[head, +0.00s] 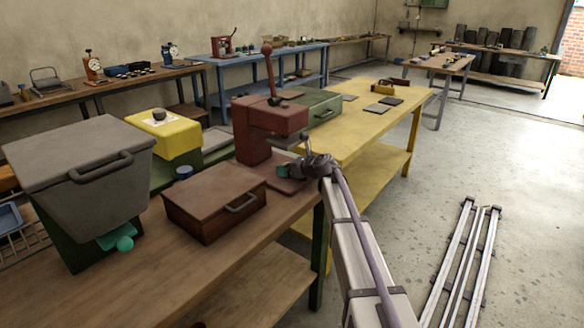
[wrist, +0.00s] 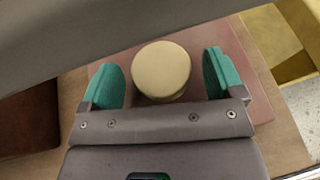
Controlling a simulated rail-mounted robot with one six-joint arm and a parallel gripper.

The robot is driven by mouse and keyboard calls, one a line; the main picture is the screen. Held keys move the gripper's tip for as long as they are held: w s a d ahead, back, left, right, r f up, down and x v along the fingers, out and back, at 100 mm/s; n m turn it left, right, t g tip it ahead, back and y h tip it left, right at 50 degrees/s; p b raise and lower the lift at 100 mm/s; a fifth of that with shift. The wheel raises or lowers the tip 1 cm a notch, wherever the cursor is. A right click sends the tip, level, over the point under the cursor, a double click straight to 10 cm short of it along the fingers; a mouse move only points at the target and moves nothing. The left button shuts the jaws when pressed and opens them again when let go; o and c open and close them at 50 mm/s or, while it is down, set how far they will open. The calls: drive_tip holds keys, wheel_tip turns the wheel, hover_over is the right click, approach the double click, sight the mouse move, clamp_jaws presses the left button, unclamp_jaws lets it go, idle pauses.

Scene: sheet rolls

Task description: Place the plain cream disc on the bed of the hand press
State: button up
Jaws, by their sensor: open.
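The red hand press (head: 268,125) stands at the right end of the wooden bench, its lever upright. My gripper (head: 296,168) is low at the front of the press, beside its base. In the wrist view, the plain cream disc (wrist: 161,68) lies flat over the reddish base plate of the press (wrist: 243,52). A slightly lower round rim shows under its near edge; I cannot tell whether this is the bed or the disc's own side. My gripper (wrist: 161,78) is open, with a teal finger on each side of the disc and a gap at both. In the head view the disc is hidden.
A brown lidded box (head: 214,200) sits on the bench left of the press. A grey bin (head: 80,165) and a yellow block (head: 164,135) stand farther left. A green case (head: 318,108) is behind the press, on the yellow table (head: 350,140).

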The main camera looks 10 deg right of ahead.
drive_tip(key=shift+r+p, duration=0.3)
drive_tip(key=shift+r, duration=0.05)
drive_tip(key=p+v, duration=0.4)
drive_tip(key=v, duration=0.8)
drive_tip(key=shift+f, duration=0.15)
